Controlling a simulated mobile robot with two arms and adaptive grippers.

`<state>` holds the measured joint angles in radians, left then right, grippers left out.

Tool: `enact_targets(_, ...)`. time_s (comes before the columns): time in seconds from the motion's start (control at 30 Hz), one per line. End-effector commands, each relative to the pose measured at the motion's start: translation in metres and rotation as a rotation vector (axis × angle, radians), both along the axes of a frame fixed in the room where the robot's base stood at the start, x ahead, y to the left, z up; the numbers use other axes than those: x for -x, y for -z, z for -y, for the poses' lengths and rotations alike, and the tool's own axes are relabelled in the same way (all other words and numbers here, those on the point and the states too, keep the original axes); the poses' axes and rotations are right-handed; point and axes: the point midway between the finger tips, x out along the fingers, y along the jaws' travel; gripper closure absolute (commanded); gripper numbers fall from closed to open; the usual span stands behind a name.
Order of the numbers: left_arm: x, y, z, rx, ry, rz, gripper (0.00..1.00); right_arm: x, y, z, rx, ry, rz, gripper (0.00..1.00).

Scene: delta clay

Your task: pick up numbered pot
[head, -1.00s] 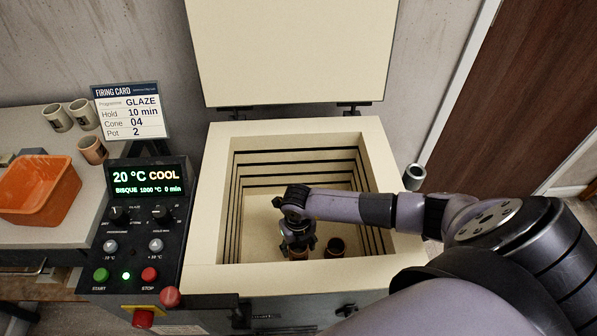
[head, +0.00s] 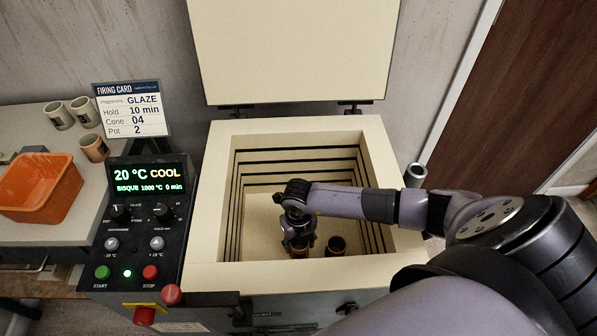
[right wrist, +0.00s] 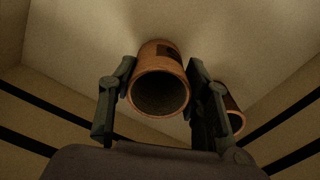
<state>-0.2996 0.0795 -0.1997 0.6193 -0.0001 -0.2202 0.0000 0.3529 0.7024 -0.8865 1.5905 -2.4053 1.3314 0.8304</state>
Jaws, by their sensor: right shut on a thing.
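A brown clay pot (right wrist: 160,57) stands between the fingers of my right gripper (right wrist: 158,92) in the right wrist view. The gripper is shut on it, and the pot's round open mouth faces the camera. A dark mark shows on its side, but I cannot read a number. In the head view my right gripper (head: 300,240) reaches down inside the kiln and mostly hides this pot. A second brown pot (head: 336,247) stands just to the right on the kiln floor. It also shows in the right wrist view (right wrist: 235,118), partly hidden behind a finger. My left gripper is not in view.
The kiln (head: 212,215) is open, its lid (head: 292,50) raised behind, with walls around my gripper. The control panel (head: 135,225) reads 20 °C COOL. The firing card (head: 131,110) says Pot 2. An orange bin (head: 40,188) and several pots stand on the left table.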

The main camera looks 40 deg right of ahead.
Motion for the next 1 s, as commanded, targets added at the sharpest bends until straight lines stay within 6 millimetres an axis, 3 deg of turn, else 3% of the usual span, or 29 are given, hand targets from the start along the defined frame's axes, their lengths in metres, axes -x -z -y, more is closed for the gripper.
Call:
enact_targets(0.17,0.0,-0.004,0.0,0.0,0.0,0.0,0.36,-0.001,-0.037,0.0,0.0,-0.002,0.005,0.86)
enact_targets(0.4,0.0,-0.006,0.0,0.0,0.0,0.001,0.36,-0.002,-0.107,0.001,0.001,-0.003,0.009,0.86)
enact_targets(0.6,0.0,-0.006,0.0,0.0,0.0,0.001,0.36,-0.001,-0.155,0.001,0.001,-0.002,0.006,0.86)
enact_targets(0.8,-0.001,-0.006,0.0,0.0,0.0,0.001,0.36,-0.001,-0.181,0.0,0.001,-0.001,0.003,0.86)
enact_targets(1.0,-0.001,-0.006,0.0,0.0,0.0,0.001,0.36,0.0,-0.188,0.0,0.0,0.0,0.002,0.86)
